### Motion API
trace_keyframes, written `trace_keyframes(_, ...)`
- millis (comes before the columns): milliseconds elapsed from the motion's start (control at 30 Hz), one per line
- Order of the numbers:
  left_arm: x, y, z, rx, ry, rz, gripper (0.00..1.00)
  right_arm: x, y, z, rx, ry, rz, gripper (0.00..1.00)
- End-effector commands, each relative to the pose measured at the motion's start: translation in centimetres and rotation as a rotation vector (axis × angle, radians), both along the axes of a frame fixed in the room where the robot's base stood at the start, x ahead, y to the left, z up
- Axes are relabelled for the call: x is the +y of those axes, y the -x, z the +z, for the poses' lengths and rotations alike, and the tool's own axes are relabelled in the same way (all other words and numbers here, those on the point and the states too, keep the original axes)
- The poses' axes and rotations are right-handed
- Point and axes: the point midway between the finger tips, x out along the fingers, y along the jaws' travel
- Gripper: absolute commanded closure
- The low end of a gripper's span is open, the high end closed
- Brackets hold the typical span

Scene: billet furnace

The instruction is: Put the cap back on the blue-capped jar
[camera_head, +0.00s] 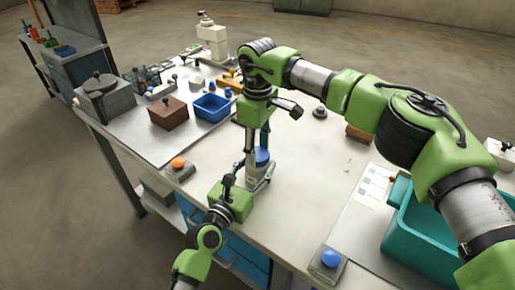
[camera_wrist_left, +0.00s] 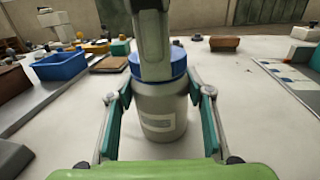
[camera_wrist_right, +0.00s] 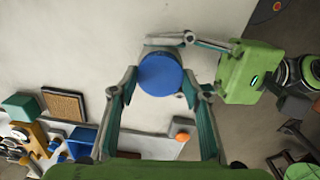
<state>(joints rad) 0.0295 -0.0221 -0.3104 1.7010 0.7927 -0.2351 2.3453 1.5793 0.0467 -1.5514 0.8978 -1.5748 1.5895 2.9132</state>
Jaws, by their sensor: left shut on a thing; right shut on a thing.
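The jar (camera_wrist_left: 160,105) is a grey cylinder with a pale label, standing upright on the bench. The blue cap (camera_wrist_left: 178,62) is at its top, with no clear gap in the left wrist view; whether it is threaded on I cannot tell. My left gripper (camera_wrist_left: 162,100) is shut around the jar's body from the side. My right gripper (camera_wrist_right: 160,82) comes down from above and is shut on the blue cap (camera_wrist_right: 160,75). In the head view, the cap (camera_head: 262,156) and jar are partly hidden by the right gripper's fingers.
A blue bin (camera_head: 212,107) and a brown box (camera_head: 168,112) stand at the left. An orange button (camera_head: 178,163) and a blue button (camera_head: 331,258) sit near the front edge. A teal bin (camera_head: 400,190) is at the right. The bench between is mostly clear.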

Motion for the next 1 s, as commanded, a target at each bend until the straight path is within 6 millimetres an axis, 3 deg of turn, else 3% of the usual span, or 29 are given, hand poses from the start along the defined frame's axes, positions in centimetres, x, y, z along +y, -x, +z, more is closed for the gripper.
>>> trace_keyframes(400,0.0,0.1,-0.2,0.004,-0.002,-0.001,1.0,-0.1,-0.2,0.1,-0.005,-0.001,-0.081,0.66)
trace_keyframes(433,0.0,0.1,-0.2,0.004,-0.002,-0.001,1.0,-0.1,-0.2,0.1,-0.004,0.0,-0.081,0.54)
trace_keyframes(500,0.0,0.1,-0.2,0.004,-0.002,-0.001,1.0,-0.1,-0.2,0.1,-0.004,0.0,-0.08,0.4)
trace_keyframes(833,0.0,0.1,-0.2,0.003,-0.001,-0.001,1.0,0.0,-0.1,0.1,-0.002,0.0,-0.078,0.4)
trace_keyframes(1000,0.0,0.0,-0.2,0.003,-0.001,-0.001,1.0,0.0,-0.1,1.4,-0.003,-0.001,-0.077,0.4)
